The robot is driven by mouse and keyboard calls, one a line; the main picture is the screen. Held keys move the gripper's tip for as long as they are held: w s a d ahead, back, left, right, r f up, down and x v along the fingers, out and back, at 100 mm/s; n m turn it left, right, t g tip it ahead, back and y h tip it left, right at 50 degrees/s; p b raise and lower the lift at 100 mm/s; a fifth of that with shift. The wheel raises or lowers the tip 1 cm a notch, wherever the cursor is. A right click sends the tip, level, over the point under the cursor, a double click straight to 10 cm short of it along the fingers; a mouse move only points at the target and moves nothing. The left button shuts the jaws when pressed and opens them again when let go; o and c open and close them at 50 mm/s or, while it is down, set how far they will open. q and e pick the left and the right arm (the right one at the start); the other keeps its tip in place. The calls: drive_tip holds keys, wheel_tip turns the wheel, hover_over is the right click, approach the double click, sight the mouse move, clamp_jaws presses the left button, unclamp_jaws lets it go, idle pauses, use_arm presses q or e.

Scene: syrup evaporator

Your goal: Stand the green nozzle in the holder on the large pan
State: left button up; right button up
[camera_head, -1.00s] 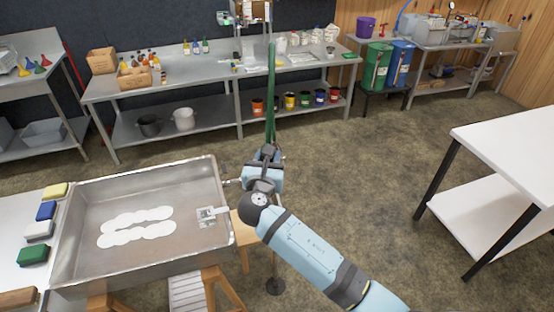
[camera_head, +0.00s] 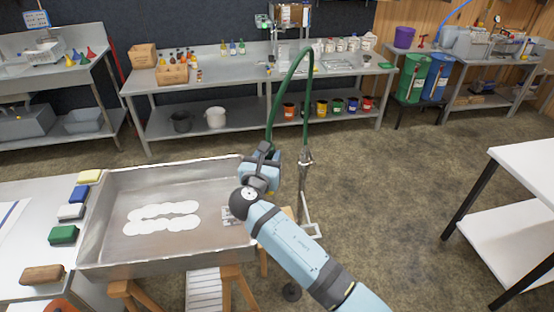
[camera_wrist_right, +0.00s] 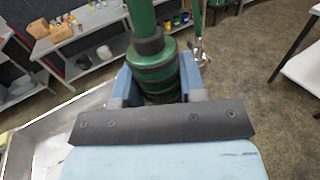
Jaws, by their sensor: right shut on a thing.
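My right gripper (camera_head: 268,150) is shut on the green nozzle, just beyond the right end of the large pan (camera_head: 165,264). In the right wrist view the green nozzle (camera_wrist_right: 157,68) sits between the two fingers of the gripper (camera_wrist_right: 158,88). A green hose (camera_head: 298,62) rises from the grip, arcs over and comes down to the right. The holder (camera_head: 229,214) looks like a small pale metal piece at the pan's right end, partly hidden by my right arm. My left gripper is out of view.
A metal stand (camera_head: 306,160) with a dark round foot is close right of my gripper. Pale patches lie in the pan. Coloured blocks (camera_head: 63,234) line the left table. A white table (camera_head: 525,160) stands at right; the floor between is clear.

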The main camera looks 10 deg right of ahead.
drive_tip(key=shift+w+a, duration=0.3)
drive_tip(key=shift+a, duration=0.4)
use_arm(q)
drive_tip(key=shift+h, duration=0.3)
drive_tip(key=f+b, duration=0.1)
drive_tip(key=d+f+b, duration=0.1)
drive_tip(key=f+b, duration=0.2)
drive_tip(key=b, duration=0.1)
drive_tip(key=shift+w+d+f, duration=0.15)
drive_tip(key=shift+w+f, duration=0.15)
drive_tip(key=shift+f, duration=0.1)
use_arm(e)
drive_tip(key=w+a, duration=0.5)
drive_tip(key=a, duration=0.6)
drive_tip(key=shift+w+a, duration=0.15)
drive_tip(key=shift+a, duration=0.05)
drive_tip(key=shift+f, duration=0.1)
use_arm(q)
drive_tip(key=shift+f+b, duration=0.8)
drive_tip(key=shift+b, duration=0.2)
use_arm(e)
drive_tip(key=shift+a+f, duration=0.1)
drive_tip(key=shift+f, duration=1.55)
use_arm(q)
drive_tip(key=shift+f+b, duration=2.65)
drive_tip(key=shift+b, duration=0.05)
use_arm(e)
wheel_tip(320, 180, down, 9)
drive_tip(key=shift+f, duration=0.2)
